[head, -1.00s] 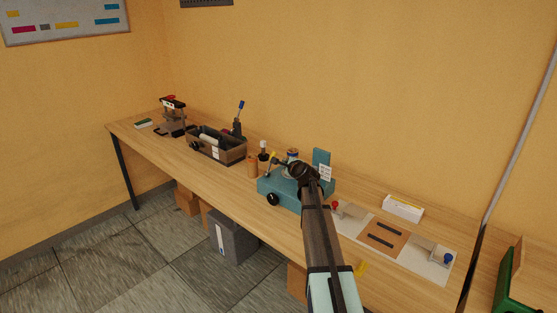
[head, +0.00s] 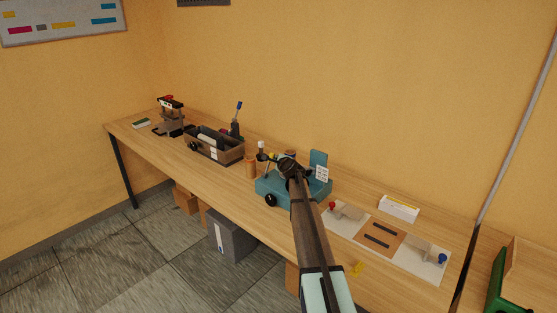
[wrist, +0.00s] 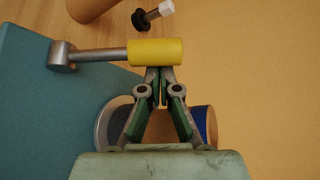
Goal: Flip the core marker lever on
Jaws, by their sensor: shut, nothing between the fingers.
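The core marker appears to be the teal machine (head: 268,190) on the bench, with a black knob low on its front and a white label on its upright plate. Its lever shows in the wrist view as a metal rod (wrist: 100,56) from a round pivot at the left, ending in a yellow grip (wrist: 155,52). My gripper (wrist: 158,72) is shut and empty. Its fingertips are at the near side of the yellow grip, touching or almost touching it. In the head view my gripper (head: 288,165) is over the machine and hides part of it.
A dark tray (head: 215,150) with tools and a brown cylinder (head: 250,168) are left of the machine. The bench front is mostly clear.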

